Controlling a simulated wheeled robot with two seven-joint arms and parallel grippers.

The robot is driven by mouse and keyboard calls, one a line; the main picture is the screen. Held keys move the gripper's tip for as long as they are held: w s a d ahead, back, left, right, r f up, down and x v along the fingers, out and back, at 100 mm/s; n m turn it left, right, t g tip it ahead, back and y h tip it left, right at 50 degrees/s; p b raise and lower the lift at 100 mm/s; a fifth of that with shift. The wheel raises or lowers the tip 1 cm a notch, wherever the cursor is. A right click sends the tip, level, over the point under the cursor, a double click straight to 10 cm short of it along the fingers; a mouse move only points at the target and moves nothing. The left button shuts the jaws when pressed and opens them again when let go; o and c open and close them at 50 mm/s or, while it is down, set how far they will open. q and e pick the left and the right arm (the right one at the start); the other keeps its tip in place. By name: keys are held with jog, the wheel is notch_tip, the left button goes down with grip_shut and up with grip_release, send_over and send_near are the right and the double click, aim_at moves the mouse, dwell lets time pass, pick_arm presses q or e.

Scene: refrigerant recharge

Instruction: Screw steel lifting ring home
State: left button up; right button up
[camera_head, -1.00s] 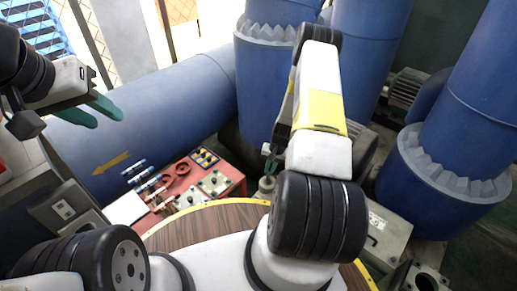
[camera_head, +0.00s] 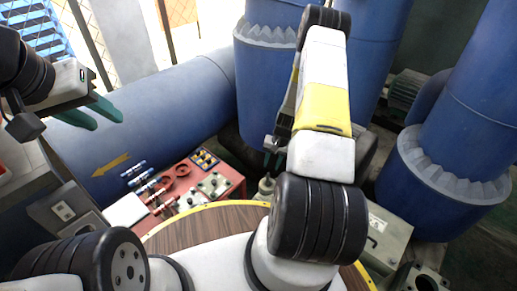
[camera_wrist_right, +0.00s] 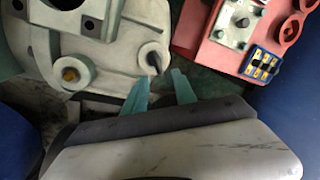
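My right gripper (camera_head: 272,163) hangs over the machine beside the red bench in the head view. In the right wrist view its two teal fingers (camera_wrist_right: 158,76) are apart with nothing between them. Their tips point at a round boss (camera_wrist_right: 150,56) on a pale grey casting (camera_wrist_right: 95,62). A dark upright shape stands on that boss; I cannot tell whether it is the steel lifting ring seen edge-on or a hole. In the head view a grey rounded part (camera_head: 266,187) stands below the right fingers. My left gripper (camera_head: 108,122) is open and empty at the upper left.
A red bench (camera_head: 232,178) with small valves, red rings and a blue-yellow rack (camera_head: 204,160) stands left of the right gripper. Large blue pipes (camera_head: 160,110) surround the area. A round wooden top (camera_head: 190,232) lies in front.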

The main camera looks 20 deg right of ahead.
jog(key=shift+s+d+r, duration=0.1)
jog(key=shift+d+r, duration=0.1)
jog(key=shift+r, duration=1.15)
jog(key=s+a+r+n+t, duration=0.1)
jog(key=a+r, duration=0.2)
jog(key=r, duration=0.7)
jog(key=a+r+n+t, duration=0.1)
jog(key=a+r, duration=0.1)
jog(key=r, duration=0.9)
jog(key=s+a+r+n, duration=0.1)
jog(key=a+r, duration=0.2)
jog(key=r, duration=0.7)
jog(key=s+a+r+n+t, duration=0.1)
jog(key=s+a+r, duration=0.2)
jog(key=s+r, duration=0.5)
jog(key=s+a+r+n+t, duration=0.2)
jog(key=s+r, duration=0.6)
jog(key=s, duration=0.4)
jog(key=shift+s+a, duration=0.35)
jog(key=shift+a, duration=0.55)
